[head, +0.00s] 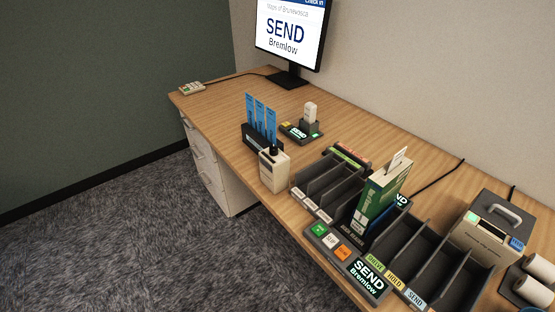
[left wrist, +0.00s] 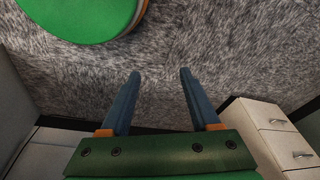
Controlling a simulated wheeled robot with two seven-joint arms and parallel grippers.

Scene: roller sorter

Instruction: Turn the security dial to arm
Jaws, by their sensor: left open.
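I cannot make out a security dial for certain in either view. In the head view a small pale keypad-like device (head: 192,88) with coloured keys sits at the far left end of the desk. My left gripper (left wrist: 160,74) shows in the left wrist view; its two blue fingers are apart with nothing between them, above grey carpet. It touches nothing that I can see. Neither gripper shows in the head view, and my right gripper is out of sight.
The wooden desk (head: 225,104) holds a monitor (head: 288,36), a dark holder (head: 258,138) with blue cards, a white canister (head: 273,170), a button panel (head: 345,262), slotted trays and a grey handled box (head: 487,232). The desk's far left is mostly clear. White drawers (left wrist: 262,122) stand nearby.

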